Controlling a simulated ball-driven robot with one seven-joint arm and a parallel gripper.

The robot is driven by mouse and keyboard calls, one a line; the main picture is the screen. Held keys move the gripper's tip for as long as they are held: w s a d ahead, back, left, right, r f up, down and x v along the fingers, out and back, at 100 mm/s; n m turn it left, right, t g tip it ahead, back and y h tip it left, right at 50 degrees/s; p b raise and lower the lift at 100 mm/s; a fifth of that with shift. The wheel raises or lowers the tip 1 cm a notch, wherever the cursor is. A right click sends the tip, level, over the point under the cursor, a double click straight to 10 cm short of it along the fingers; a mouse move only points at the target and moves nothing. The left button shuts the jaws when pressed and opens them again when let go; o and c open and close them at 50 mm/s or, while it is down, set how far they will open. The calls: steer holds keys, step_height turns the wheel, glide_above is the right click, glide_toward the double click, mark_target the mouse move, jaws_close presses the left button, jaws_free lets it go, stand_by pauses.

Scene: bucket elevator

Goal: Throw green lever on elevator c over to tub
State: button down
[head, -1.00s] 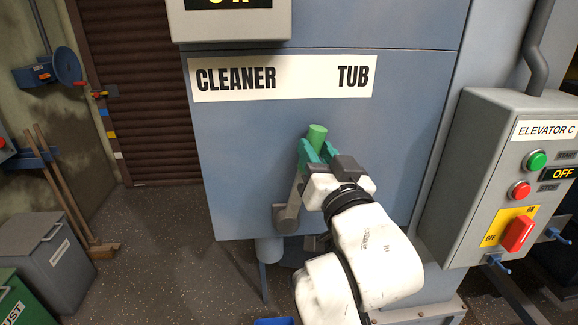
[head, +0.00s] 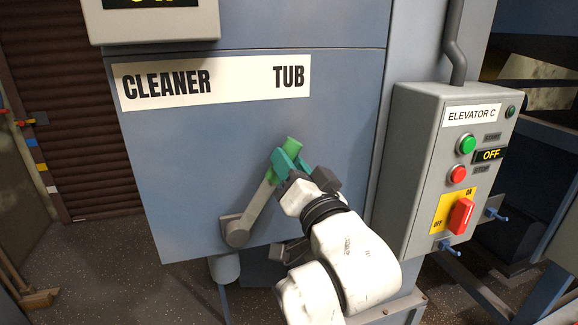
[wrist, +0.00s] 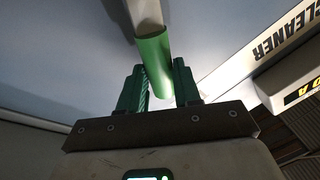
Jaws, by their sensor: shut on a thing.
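The lever has a grey arm (head: 256,205) on a round pivot (head: 236,232) and a green handle (head: 294,144). It leans up and to the right, toward the TUB end of the CLEANER/TUB sign (head: 210,82). My gripper (head: 283,162) is shut on the green handle with its teal fingers, and the handle's top sticks out above them. In the wrist view the green handle (wrist: 153,52) runs down between the two fingers of my gripper (wrist: 157,82). The fingers and hand hide part of the handle.
The elevator C control box (head: 418,165) stands out at the right, with green and red buttons, an OFF display (head: 490,155) and a red switch (head: 460,216). Another box (head: 150,22) overhangs the sign. A brown shutter (head: 62,110) is at the left.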

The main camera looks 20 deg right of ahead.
steer(key=shift+d+f, duration=0.15)
steer(key=c, duration=0.8)
jaws_free()
steer(key=b+v, duration=0.1)
steer(key=v, duration=0.9)
steer(key=shift+s+b, duration=0.35)
steer(key=shift+s, duration=0.05)
